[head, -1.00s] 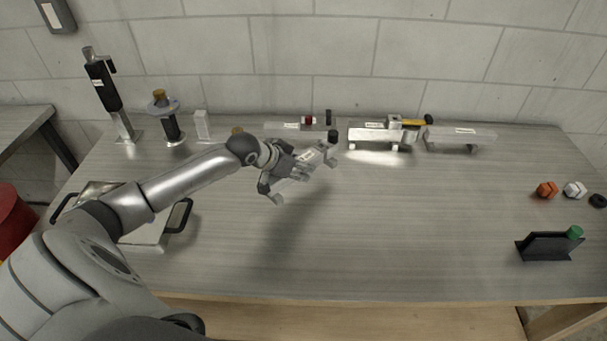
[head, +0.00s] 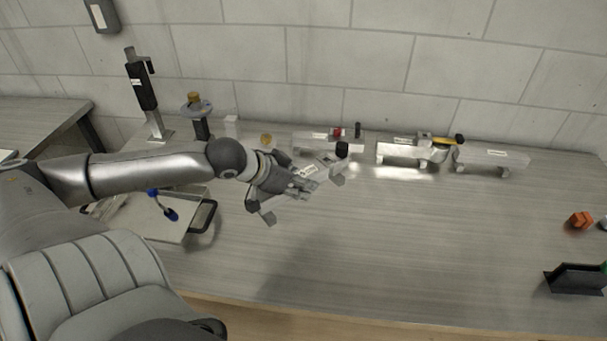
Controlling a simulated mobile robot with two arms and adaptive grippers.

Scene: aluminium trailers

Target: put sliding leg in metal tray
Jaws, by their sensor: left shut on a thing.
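My left gripper (head: 296,190) is shut on a silver metal piece with a pale label and a black knob, which looks like the sliding leg (head: 322,168). It holds this piece tilted, apparently above the table, in front of the silver parts at the back. The gripper's fingers hide part of the piece. The metal tray (head: 135,217) with black handles stands at the left, to the left of the gripper. My left forearm passes in front of its far side. A blue-and-black item (head: 165,206) shows over the tray. My right gripper is not in view.
Silver trailer parts (head: 400,150) stand along the wall. A black upright post (head: 142,88) and a disc-topped stand (head: 198,112) are at the back left. An orange piece (head: 580,220) and a black holder (head: 575,280) are at the right. The middle of the table is clear.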

